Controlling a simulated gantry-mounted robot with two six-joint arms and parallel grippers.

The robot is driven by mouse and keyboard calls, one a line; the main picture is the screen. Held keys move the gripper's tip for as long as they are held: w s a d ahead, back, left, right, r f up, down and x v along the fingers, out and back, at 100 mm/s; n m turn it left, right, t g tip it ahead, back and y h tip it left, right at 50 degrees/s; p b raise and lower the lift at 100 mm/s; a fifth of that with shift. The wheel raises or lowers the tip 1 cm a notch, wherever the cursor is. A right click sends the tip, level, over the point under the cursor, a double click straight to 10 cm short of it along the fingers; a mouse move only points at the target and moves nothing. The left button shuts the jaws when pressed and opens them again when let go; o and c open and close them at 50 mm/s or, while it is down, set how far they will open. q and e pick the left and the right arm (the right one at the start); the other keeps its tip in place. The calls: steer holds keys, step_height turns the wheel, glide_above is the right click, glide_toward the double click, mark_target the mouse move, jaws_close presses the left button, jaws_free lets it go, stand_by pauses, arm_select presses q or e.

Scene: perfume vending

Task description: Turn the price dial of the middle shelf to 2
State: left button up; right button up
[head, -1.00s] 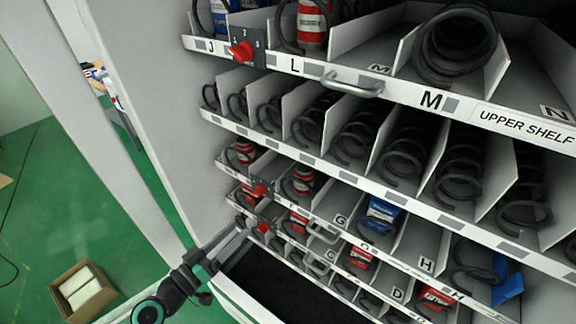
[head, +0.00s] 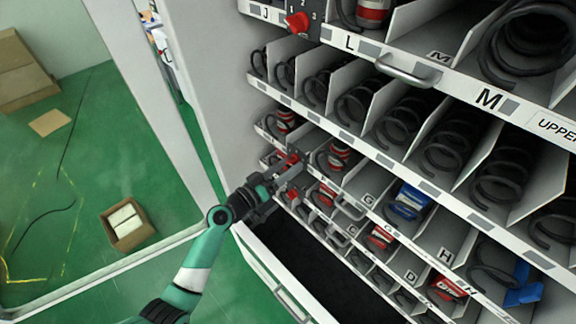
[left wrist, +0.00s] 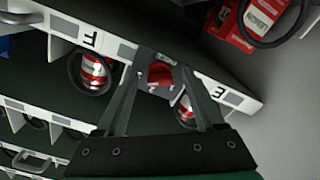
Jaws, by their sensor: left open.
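The middle shelf's price dial, a red knob on a dark plate, shows in the head view (head: 292,158) just beyond my left gripper (head: 288,180). In the left wrist view the red knob (left wrist: 160,73) appears between the two fingertips of my left gripper (left wrist: 165,80), which are spread apart. I cannot tell whether either finger touches the knob. A few marks show on the dial plate below the knob, but the setting is too small and partly hidden to read. My right gripper is out of view.
The upper shelf (head: 470,85) has its own red dial (head: 297,22) and a metal handle (head: 408,70). A small box (head: 128,224) stands on the green floor at left.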

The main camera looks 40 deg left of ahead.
arm_select(q)
steer(key=shift+w, duration=0.2)
jaws_close()
steer(key=shift+n, duration=0.3)
steer(key=n, duration=0.5)
steer(key=n+p, duration=0.1)
steer(key=n, duration=0.5)
steer(key=shift+d+r, duration=0.15)
steer(key=shift+r, duration=0.05)
stand_by(0.3)
stand_by(0.3)
jaws_free()
